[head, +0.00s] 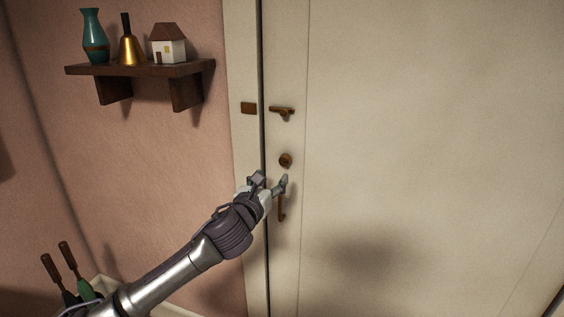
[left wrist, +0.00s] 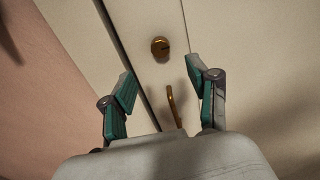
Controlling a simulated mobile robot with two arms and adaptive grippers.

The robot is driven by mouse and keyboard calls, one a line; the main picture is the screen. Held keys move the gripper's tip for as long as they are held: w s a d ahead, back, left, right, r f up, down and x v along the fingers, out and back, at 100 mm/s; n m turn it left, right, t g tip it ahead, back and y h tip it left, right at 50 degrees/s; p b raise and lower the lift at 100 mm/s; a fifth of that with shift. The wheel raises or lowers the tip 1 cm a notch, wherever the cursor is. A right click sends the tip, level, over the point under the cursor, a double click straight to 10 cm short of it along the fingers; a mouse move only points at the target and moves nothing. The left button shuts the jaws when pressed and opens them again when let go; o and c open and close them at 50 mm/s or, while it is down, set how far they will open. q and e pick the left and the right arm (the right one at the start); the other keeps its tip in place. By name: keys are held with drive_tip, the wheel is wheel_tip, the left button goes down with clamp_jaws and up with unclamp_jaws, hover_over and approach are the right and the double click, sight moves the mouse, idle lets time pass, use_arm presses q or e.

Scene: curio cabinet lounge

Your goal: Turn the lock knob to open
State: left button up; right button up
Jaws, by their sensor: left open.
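The lock knob (head: 285,160) is a small round brass-brown knob on the cream door, near its left edge. In the left wrist view the knob (left wrist: 160,47) shows a dark slot and lies beyond the fingertips. My left gripper (head: 270,180) is just below the knob, open and apart from it. In the left wrist view my left gripper (left wrist: 160,76) has its two green-padded fingers spread with nothing between the tips. A curved brass handle (head: 282,208) is below the knob, partly hidden by the gripper. My right gripper is not in view.
A small latch (head: 282,110) is on the door above the knob, with a plate (head: 248,108) on the frame. A wooden shelf (head: 140,68) on the pink wall holds a vase, a bell and a small house. Dark-handled tools (head: 60,265) stand at lower left.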

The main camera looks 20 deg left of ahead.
sight(284, 163)
use_arm(q)
drive_tip(key=w, duration=0.5)
drive_tip(key=w+p, duration=0.1)
drive_tip(key=w, duration=0.4)
drive_tip(key=shift+d+f, duration=0.1)
drive_tip(key=shift+d, duration=0.1)
drive_tip(key=shift+c, duration=0.4)
clamp_jaws()
